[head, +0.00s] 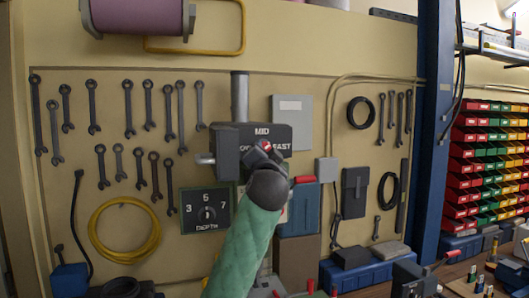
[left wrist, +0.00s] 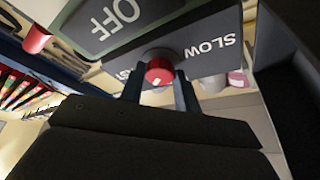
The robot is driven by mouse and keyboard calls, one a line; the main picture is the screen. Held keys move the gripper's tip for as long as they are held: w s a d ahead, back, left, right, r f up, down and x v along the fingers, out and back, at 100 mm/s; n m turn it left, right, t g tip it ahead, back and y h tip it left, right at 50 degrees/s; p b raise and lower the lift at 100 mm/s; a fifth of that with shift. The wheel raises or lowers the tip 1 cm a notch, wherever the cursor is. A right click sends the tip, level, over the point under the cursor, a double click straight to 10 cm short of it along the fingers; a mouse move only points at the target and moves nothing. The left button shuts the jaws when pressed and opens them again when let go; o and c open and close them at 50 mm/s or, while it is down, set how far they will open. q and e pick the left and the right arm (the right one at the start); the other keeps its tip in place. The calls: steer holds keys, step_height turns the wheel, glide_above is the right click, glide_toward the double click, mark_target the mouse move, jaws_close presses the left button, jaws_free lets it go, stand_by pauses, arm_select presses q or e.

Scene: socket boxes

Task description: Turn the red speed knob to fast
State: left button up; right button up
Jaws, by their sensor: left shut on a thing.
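The dark speed panel (head: 226,140) is on the wall in the head view, with MID at its top and FAST, partly covered, at its right. The red speed knob (head: 266,145) shows a small part past my left gripper (head: 258,154). In the left wrist view, the red knob (left wrist: 159,71) sits between the two fingers of my left gripper (left wrist: 160,88), which is shut on it. A white mark on the knob points to the bottom of that view, slightly left. SLOW is right of the knob; the left label is mostly hidden by a finger. My right gripper is not in view.
A DEPTH dial (head: 207,211) is below left of the panel. A blue box (head: 300,210) with a red lever is at its lower right, close to my left arm. A green-edged OFF plate (left wrist: 112,18) is near the fingers. Wrenches hang on the wall at left.

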arm_select(q)
steer(key=shift+r+m, duration=0.1)
steer(key=shift+m, duration=0.5)
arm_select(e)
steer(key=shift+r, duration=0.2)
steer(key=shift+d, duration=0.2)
arm_select(q)
steer(key=o, duration=1)
steer(key=shift+d, duration=0.1)
steer(key=shift+b+v, duration=2.2)
steer(key=shift+v, duration=1.65)
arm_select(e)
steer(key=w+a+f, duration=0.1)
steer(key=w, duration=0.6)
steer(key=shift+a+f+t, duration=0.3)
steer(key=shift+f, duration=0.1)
